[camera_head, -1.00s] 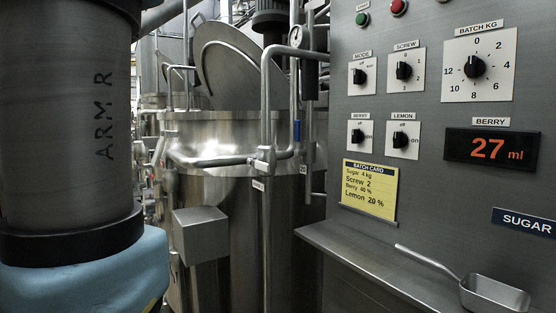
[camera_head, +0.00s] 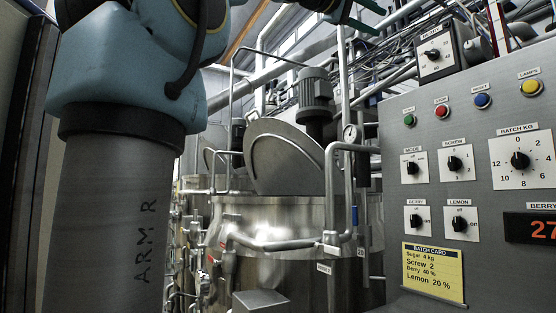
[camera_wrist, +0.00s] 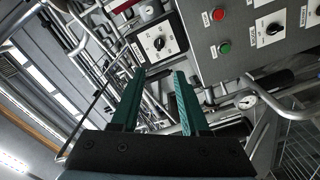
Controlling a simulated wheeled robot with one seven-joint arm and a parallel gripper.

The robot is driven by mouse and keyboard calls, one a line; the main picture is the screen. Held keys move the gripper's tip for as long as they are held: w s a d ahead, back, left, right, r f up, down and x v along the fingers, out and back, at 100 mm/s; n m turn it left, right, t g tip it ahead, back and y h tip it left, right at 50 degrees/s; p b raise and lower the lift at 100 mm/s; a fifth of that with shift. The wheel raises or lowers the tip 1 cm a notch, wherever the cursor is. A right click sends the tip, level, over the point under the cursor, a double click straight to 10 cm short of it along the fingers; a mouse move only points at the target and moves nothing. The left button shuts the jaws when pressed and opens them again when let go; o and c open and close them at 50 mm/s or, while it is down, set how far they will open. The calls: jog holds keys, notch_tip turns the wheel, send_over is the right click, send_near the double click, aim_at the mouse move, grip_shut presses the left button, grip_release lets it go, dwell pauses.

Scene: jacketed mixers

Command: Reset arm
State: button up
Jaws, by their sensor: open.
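My arm stands at the left of the head view, marked ARM R, and bends over the top of the picture. In the wrist view my gripper (camera_wrist: 159,73) has two teal fingers apart with nothing between them. A teal part of it also shows at the top edge of the head view (camera_head: 355,16). It points toward a small box with a dial (camera_wrist: 158,43) and the upper control panel (camera_wrist: 235,25), apart from both.
The grey control panel (camera_head: 390,125) at the right carries dials, coloured buttons, a yellow batch card (camera_head: 433,272) and a berry display (camera_head: 531,228). A steel mixer vessel (camera_head: 275,214) with a raised lid (camera_head: 283,158) stands in the middle. Pipes and cables crowd the background.

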jog(key=w+a+f+n+y+p, duration=0.1)
jog(key=w+a+f+y, duration=0.3)
jog(key=f, duration=0.6)
jog(key=w+a+f+y, duration=0.1)
jog(key=w+f, duration=0.5)
jog(key=f, duration=0.4)
jog(key=w+a+f+n+y+p, duration=0.1)
jog(key=w+a+f+y, duration=0.15)
jog(key=w+f, duration=0.55)
jog(key=s+a+f+g+y, duration=0.1)
jog(key=a+f, duration=0.1)
jog(key=f, duration=0.4)
jog(key=s+a+f+y, duration=0.1)
jog(key=a+f+y, duration=0.1)
jog(key=f, duration=0.5)
jog(key=s+a+f+g+y+p, duration=0.1)
jog(key=s+a+f, duration=0.25)
jog(key=f, duration=0.45)
jog(key=s+a+f+g+y+p, duration=0.1)
jog(key=s+a+f+g+y, duration=0.1)
jog(key=a+f, duration=0.35)
jog(key=s+a+f+m+g+y, duration=0.1)
jog(key=s+a+f, duration=0.3)
jog(key=s+f, duration=0.3)
jog(key=s+a+f+m+g+y+p, duration=0.1)
jog(key=s+a+f, duration=0.3)
jog(key=s+f, duration=0.4)
jog(key=shift+f+m+g, duration=0.5)
jog(key=shift+f+g, duration=0.1)
jog(key=shift+f, duration=0.05)
